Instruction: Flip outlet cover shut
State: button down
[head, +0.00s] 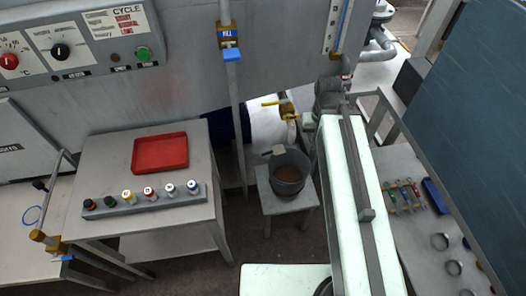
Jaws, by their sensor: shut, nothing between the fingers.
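No part is plainly an outlet cover. A white drum or pipe end (266,128) in the wall recess, behind the bucket, carries a brass fitting (288,109) with a yellow lever (270,103). A grey bucket (288,184) with brown contents stands on a small grey stool (290,205) in front of it. A small pale flat piece (279,150) shows at the bucket's back rim; whether it is a cover, I cannot tell. My gripper is not recognisable in the head view.
A grey table (110,232) at left holds a red tray (160,153) and a rack (136,205) of several small cylinders. A control panel (75,40) is on the wall. Floor shows between table and stool.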

aim_at(278, 150)
jog(key=k, duration=1.55)
jog(key=u, duration=1.15)
jog(key=i, duration=1.5)
jog(key=z, duration=0.05)
